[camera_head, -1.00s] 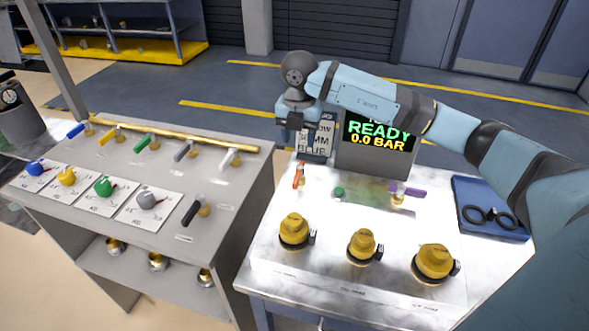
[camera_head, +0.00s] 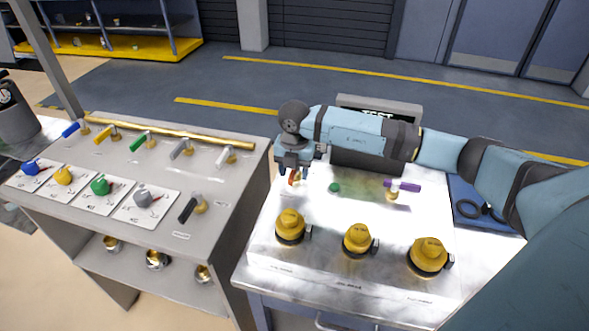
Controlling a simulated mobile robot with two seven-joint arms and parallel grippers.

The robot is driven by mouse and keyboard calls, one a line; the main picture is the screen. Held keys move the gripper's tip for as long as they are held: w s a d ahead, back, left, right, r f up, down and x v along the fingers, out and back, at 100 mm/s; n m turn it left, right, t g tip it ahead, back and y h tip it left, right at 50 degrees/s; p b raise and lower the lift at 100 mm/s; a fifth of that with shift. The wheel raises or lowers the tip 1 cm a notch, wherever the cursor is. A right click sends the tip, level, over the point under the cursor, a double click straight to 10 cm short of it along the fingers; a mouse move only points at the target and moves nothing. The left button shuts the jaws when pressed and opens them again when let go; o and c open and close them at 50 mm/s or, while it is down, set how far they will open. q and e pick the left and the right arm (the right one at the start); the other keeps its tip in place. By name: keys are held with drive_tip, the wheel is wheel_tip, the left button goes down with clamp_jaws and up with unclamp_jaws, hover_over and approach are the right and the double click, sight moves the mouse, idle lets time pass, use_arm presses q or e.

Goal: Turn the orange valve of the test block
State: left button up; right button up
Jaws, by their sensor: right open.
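The test block (camera_head: 262,240) is a pale, shiny block on the bench at the right. Its orange valve (camera_head: 293,180) is at the back left of its top, and only a small part of the orange handle shows under my right gripper (camera_head: 292,174). The gripper points down from above and is open, with its fingers at the valve handle. I cannot tell whether they touch it. My left gripper is out of view.
My right arm crosses before the display (camera_head: 380,104). A grey valve bench (camera_head: 225,190) stands left.

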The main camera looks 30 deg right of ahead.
drive_tip(key=c, duration=0.9)
